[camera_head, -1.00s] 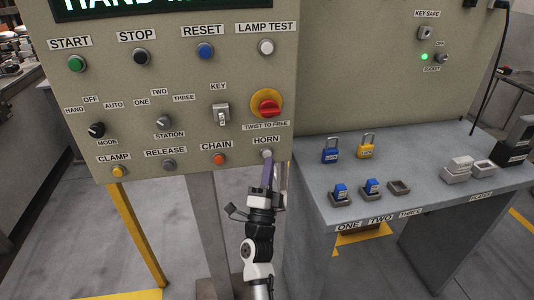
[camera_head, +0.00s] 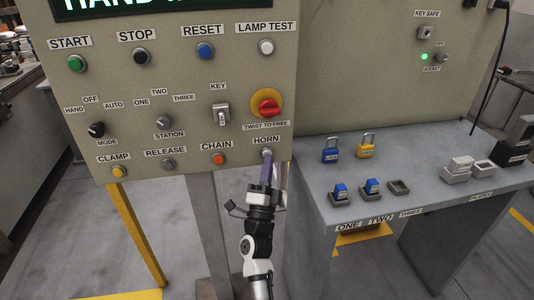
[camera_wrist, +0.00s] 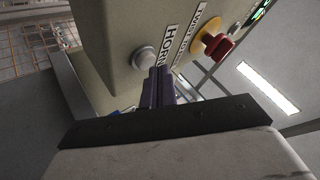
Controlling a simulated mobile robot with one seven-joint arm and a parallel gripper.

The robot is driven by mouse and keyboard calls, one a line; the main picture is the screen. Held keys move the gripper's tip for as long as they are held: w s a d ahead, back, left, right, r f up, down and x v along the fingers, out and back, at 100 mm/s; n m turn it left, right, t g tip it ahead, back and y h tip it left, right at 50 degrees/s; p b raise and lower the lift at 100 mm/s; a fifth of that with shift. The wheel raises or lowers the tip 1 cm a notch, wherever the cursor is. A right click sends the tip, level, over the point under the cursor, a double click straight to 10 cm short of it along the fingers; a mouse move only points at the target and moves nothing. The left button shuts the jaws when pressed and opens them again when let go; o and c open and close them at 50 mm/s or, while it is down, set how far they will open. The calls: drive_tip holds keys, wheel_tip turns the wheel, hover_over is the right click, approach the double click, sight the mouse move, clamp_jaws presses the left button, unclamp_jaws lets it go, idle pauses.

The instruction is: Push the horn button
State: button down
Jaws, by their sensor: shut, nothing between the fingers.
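The horn button (camera_head: 267,153) is a small grey-white button under the HORN label, at the lower right of the beige control panel (camera_head: 110,75). In the wrist view, the button (camera_wrist: 143,58) shows as a pale round knob on the panel face, beside the HORN label. My gripper (camera_head: 267,160) is shut and empty, its purple fingers pointing up at the button from below. In the wrist view, the fingertips (camera_wrist: 160,72) are close beside the button. I cannot tell whether they touch it.
A red emergency stop (camera_head: 266,104) on a yellow disc sits just above the horn button. The chain button (camera_head: 218,159) is to the left. A grey bench (camera_head: 440,205) with padlocks and small blocks stands close on the right.

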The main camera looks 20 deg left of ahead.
drive_tip(key=shift+w+a, duration=0.25)
drive_tip(key=shift+w, duration=0.1)
idle(0.4)
drive_tip(key=shift+s+d, duration=0.55)
drive_tip(key=shift+s, duration=0.25)
drive_tip(key=s+d, duration=0.3)
drive_tip(key=s, duration=0.2)
drive_tip(key=shift+d+b, duration=0.2)
drive_tip(key=shift+b, duration=0.15)
idle(0.7)
